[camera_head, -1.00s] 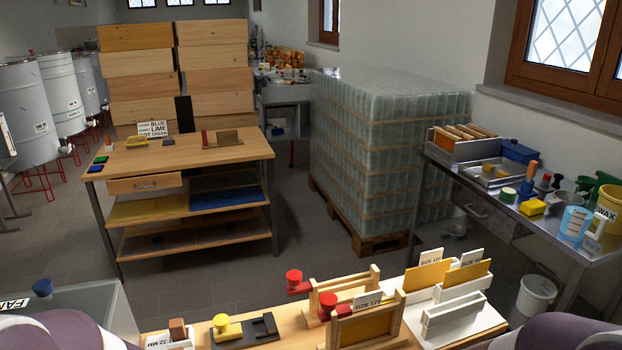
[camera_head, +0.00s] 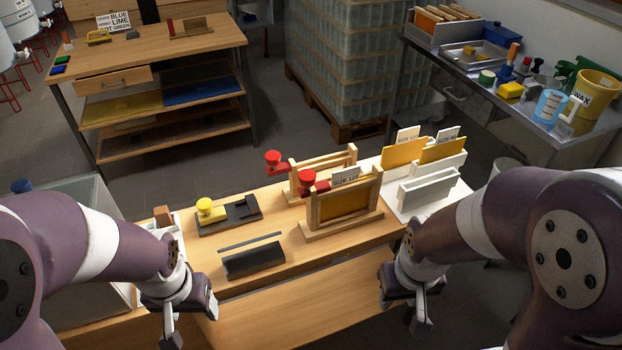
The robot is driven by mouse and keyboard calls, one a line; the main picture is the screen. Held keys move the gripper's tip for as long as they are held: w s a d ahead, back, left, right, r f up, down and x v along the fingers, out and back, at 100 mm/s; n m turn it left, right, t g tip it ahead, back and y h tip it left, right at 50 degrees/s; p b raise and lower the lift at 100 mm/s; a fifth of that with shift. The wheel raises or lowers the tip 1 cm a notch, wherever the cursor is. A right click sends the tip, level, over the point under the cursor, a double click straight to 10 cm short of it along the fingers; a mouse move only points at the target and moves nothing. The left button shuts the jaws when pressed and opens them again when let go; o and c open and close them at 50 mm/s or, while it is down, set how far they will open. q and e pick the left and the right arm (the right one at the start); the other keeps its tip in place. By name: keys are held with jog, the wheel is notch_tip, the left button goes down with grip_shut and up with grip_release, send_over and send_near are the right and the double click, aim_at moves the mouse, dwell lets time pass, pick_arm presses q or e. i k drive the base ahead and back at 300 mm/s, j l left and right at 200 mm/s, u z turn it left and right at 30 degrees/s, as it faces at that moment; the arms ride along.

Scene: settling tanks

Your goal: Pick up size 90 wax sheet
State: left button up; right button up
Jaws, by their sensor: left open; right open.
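Two yellow wax sheets stand upright in a white rack (camera_head: 425,208) at the right end of the wooden bench. The left sheet (camera_head: 400,153) has a white card behind it that seems to read size 120. The right sheet (camera_head: 443,150) has a card (camera_head: 447,134) that seems to read size 90; the print is small. My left gripper (camera_head: 190,318) is open and empty over the bench's front left. My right gripper (camera_head: 404,309) is open and empty in front of the bench, nearer than the rack and below it in the picture. Neither touches a sheet.
A wooden frame (camera_head: 345,203) with red-knobbed clamps stands left of the rack. A black block (camera_head: 254,261) and a yellow-knobbed dark fixture (camera_head: 228,215) lie on the bench (camera_head: 300,250). A metal table (camera_head: 490,100) with tools stands at back right.

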aim_at(446, 145)
jog(key=i+l+z, duration=0.15)
jog(key=l, duration=0.25)
jog(key=l+z, duration=0.1)
jog(key=l, duration=0.35)
jog(key=i+l+z, duration=0.15)
jog(key=l, duration=0.25)
jog(key=i, duration=0.05)
